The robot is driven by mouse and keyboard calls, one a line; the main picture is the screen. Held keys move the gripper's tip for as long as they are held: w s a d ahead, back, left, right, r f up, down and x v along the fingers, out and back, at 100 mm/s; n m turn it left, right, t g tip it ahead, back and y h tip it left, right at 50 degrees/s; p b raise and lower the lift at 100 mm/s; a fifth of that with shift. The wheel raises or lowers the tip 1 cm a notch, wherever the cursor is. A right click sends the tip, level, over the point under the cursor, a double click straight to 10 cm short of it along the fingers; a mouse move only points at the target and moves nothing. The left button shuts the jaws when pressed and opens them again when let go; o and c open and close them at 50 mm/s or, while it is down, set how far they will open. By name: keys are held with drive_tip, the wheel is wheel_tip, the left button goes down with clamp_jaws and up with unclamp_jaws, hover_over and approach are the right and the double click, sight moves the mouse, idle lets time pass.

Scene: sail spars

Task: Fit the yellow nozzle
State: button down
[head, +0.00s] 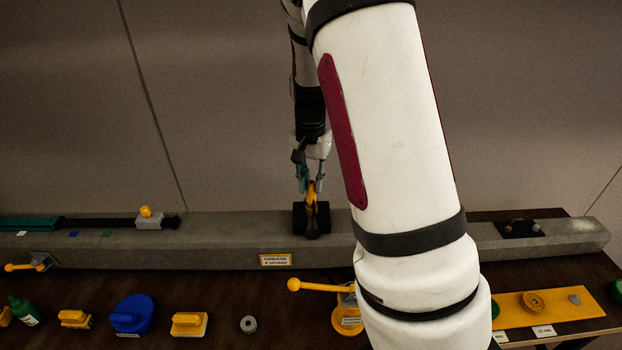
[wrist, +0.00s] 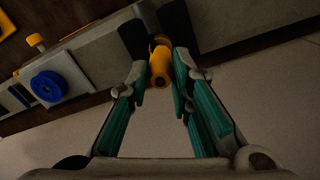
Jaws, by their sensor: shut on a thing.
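My gripper (head: 309,188) is over the middle of the long grey beam (head: 210,245), fingers pointing down. In the wrist view its teal fingers (wrist: 160,82) are closed around a yellow, tube-like piece, the yellow nozzle (wrist: 161,66), with a round end facing the camera. In the head view the nozzle (head: 311,192) stands at a black block (head: 299,218) on the beam. A dark piece shows in front of it. I cannot tell whether the nozzle is seated in the block or only touching it.
A grey slider with a yellow knob (head: 146,211) sits on the beam at left. A yellow lever clamp (head: 320,287) stands in front. A yellow board (head: 560,305) is at right.

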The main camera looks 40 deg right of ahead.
drive_tip(key=shift+f, duration=0.95)
drive_tip(key=c, duration=1.4)
unclamp_jaws()
drive_tip(key=shift+o, duration=0.2)
drive_tip(key=shift+r, duration=0.1)
wheel_tip(320, 180, up, 7)
drive_tip(key=shift+a+r, duration=0.1)
drive_tip(key=shift+r, duration=0.1)
